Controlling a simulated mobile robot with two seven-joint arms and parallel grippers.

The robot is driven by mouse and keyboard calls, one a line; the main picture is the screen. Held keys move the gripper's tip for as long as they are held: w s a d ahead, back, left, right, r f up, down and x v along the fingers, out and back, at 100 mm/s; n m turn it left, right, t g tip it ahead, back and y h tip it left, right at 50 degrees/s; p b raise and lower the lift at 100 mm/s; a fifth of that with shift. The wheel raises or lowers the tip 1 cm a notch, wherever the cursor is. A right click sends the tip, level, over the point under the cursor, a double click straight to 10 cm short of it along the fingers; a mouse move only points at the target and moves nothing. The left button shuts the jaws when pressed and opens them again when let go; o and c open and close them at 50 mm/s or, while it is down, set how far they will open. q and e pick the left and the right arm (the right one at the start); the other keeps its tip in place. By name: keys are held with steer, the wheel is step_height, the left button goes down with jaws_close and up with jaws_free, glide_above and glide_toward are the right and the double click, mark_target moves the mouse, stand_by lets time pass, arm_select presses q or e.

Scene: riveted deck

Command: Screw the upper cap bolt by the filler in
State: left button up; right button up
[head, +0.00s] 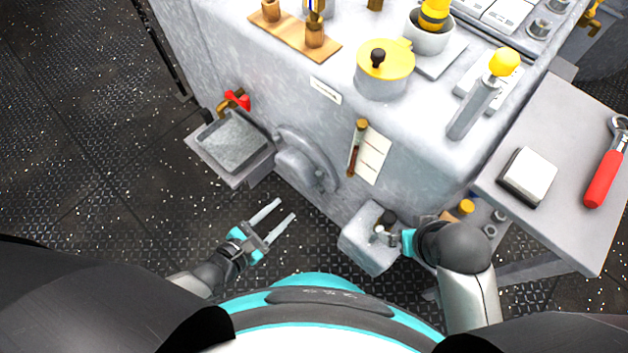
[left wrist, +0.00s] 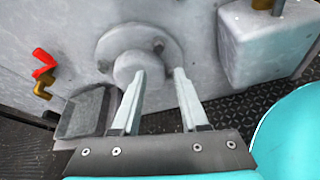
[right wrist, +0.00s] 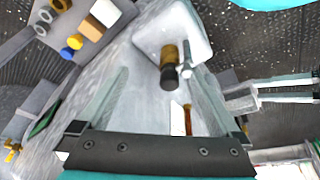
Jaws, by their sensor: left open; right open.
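A grey round cover (head: 300,158) with small dark bolt heads sits on the machine's front wall. In the left wrist view, one bolt head (left wrist: 158,47) shows at its upper right and another (left wrist: 103,67) at its left. A grey box (head: 365,243) stands out to the right; in the right wrist view it carries a brown, dark-ended post (right wrist: 168,62) and a thin silver piece (right wrist: 186,58). I cannot tell which is the filler. My left gripper (head: 285,209) is open and empty, below the cover. My right gripper (right wrist: 162,68) is open near the post; its arm mostly hides it in the head view.
A grey tray (head: 235,140) and a red-handled tap (head: 236,101) are left of the cover. A side table (head: 560,215) at right holds a red-handled wrench (head: 603,178) and a white-topped block (head: 528,174). A yellow-lidded pot (head: 383,80) stands on top.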

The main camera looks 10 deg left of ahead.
arm_select(q)
steer(key=b, duration=0.3)
glide_toward(317, 177)
steer(key=w+d, duration=0.1)
steer(key=w, duration=0.1)
steer(key=shift+w+d+f+b, duration=0.6)
steer(key=shift+w+f+b, duration=0.15)
steer(key=shift+w+f, duration=0.1)
steer(key=shift+w+d+f, duration=0.25)
steer(key=shift+w+d, duration=0.05)
steer(key=shift+w, duration=0.2)
steer(key=shift+b+x, duration=0.65)
steer(key=shift+x, duration=0.2)
steer(key=shift+w+d+f, duration=0.1)
steer(key=shift+w+d, duration=0.1)
steer(key=shift+w, duration=0.2)
arm_select(e)
steer(key=w+a+r+t+y, duration=0.3)
steer(key=w+a+r+t, duration=0.1)
steer(key=a+t, duration=0.3)
steer(key=shift+w+a+r+n+y, duration=0.3)
steer(key=shift+w+a+y, duration=0.15)
steer(key=shift+w, duration=0.35)
steer(key=shift+t, duration=0.3)
arm_select(q)
steer(key=shift+c, duration=0.4)
